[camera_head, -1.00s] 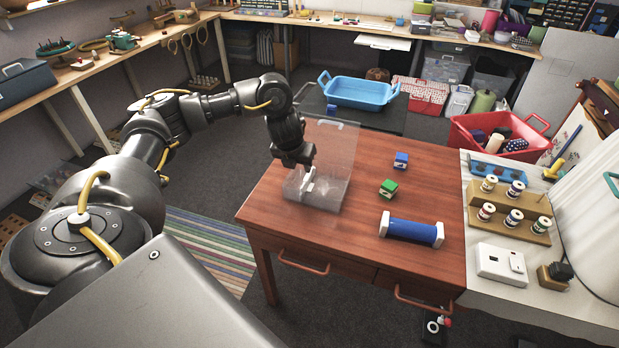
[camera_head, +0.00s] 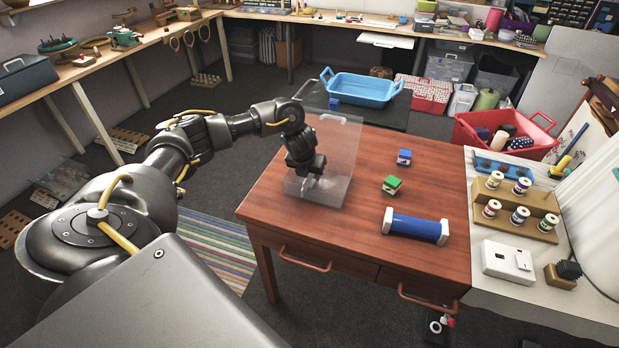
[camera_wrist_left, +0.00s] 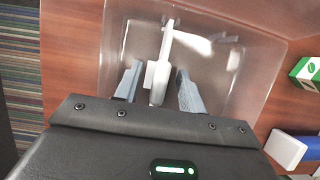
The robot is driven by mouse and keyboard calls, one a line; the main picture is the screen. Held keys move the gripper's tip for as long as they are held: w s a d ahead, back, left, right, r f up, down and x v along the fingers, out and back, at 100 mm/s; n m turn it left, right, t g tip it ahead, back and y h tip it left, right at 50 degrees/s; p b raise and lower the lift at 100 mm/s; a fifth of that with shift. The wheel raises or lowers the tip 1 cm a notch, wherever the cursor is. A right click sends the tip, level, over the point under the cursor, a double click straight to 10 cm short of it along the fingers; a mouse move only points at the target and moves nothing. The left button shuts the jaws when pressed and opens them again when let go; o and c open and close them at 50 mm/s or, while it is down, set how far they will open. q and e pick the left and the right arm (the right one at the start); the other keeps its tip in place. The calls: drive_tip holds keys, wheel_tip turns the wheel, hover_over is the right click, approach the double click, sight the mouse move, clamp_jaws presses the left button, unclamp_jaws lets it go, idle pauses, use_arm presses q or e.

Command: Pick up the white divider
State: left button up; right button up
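The white divider (camera_wrist_left: 165,52) stands inside the clear plastic box (camera_wrist_left: 238,75), as the left wrist view shows. In the head view the box (camera_head: 333,192) sits at the table's left side with its clear lid raised, and my gripper hides most of the divider. My left gripper (camera_wrist_left: 158,82) is open, with one finger on each side of the divider's near end. A gap shows between the divider and the right finger; contact on the left is hard to tell. The left gripper (camera_head: 312,172) also shows in the head view, low over the box. My right gripper is out of view.
On the wooden table (camera_head: 300,227), a blue block (camera_head: 404,157), a green block (camera_head: 392,185) and a blue roll with white ends (camera_head: 415,227) lie right of the box. Thread spools on a wooden stand (camera_head: 535,222) are farther right. The table's front is clear.

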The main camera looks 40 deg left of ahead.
use_arm(q)
clamp_jaws()
idle(0.5)
